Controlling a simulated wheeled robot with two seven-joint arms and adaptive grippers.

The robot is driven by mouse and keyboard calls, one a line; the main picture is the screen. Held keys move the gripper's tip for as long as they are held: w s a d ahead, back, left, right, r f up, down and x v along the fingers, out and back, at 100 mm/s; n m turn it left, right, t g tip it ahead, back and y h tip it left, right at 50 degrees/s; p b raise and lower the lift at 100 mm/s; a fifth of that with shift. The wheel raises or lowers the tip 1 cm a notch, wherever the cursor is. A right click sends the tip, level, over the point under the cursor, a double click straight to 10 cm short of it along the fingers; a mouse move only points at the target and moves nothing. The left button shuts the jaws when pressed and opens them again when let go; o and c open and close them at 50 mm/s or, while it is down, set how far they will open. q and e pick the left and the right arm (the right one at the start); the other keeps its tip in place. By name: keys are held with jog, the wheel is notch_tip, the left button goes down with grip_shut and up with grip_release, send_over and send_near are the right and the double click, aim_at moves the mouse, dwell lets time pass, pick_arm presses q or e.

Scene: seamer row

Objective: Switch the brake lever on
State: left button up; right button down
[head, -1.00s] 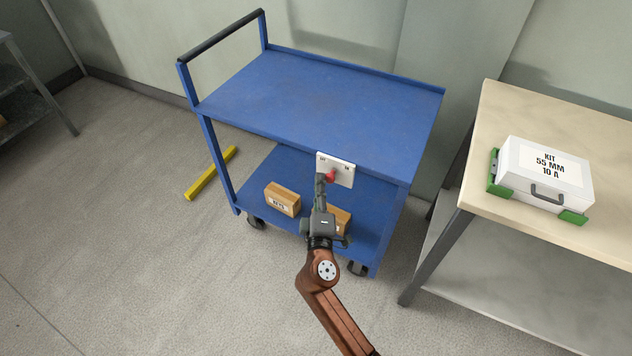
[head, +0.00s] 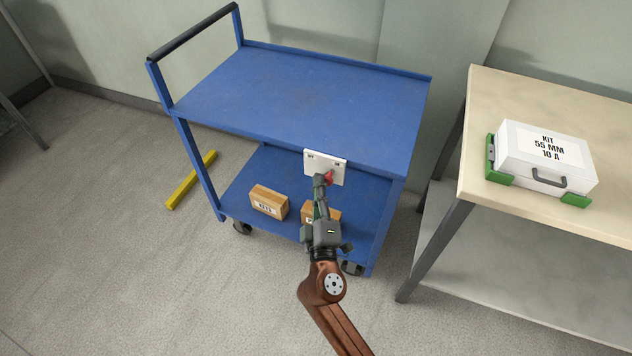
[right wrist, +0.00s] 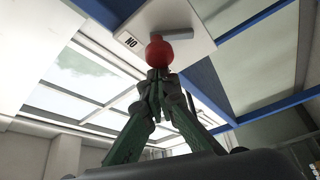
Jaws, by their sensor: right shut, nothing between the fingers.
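The brake lever (head: 329,177) is red and sits on a white plate (head: 338,166) on the near edge of the blue cart's top. In the right wrist view the red lever (right wrist: 160,52) has a round knob, with the white plate (right wrist: 200,22) behind it and a printed label beside it. My right gripper (head: 319,180) is shut and empty, its fingertips right at the lever. In the right wrist view the closed fingertips (right wrist: 160,76) are just below the knob and overlap it; I cannot tell whether they touch. My left gripper is in neither view.
The blue cart (head: 300,95) has two cardboard boxes, one at left (head: 268,202) and one partly hidden (head: 310,212), on its lower shelf. A bench (head: 520,95) at right bears a white kit case (head: 545,160). A yellow bar (head: 190,180) lies on the floor.

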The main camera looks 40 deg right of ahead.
jog(key=shift+s+d+f, duration=0.1)
dwell(0.5)
jog(key=v, duration=0.7)
jog(key=shift+s+a, duration=0.15)
jog(key=shift+a, duration=0.1)
